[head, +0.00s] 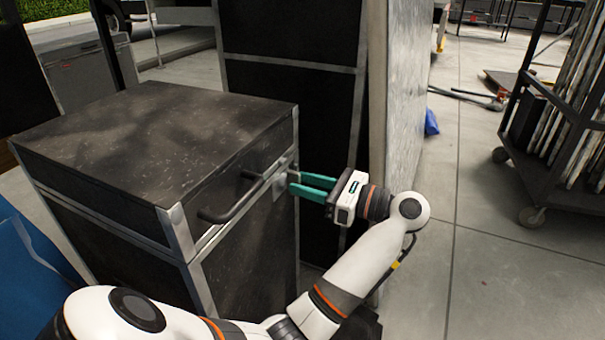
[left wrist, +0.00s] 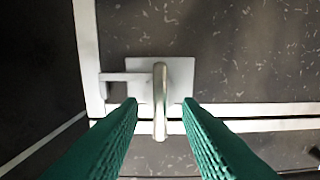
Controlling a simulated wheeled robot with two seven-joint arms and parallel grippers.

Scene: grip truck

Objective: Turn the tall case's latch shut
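The tall case (head: 160,130) is black and scuffed with silver metal edges. It stands left of centre in the head view. Its latch (head: 280,183) is on the side facing my left gripper. In the left wrist view the latch lever (left wrist: 160,110) is a pale metal bar pointing down from a square plate (left wrist: 182,72), across the pale seam. My left gripper (head: 303,185) has green fingers and is open. In the left wrist view the fingertips (left wrist: 162,102) stand on either side of the lever, with gaps on both sides. Whether they reach its depth is unclear. My right gripper is out of view.
A black bar handle (head: 243,196) sticks out of the same case side. A large black case (head: 290,95) and a grey panel (head: 408,90) stand close behind my gripper. A wheeled rack (head: 560,140) stands at the right.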

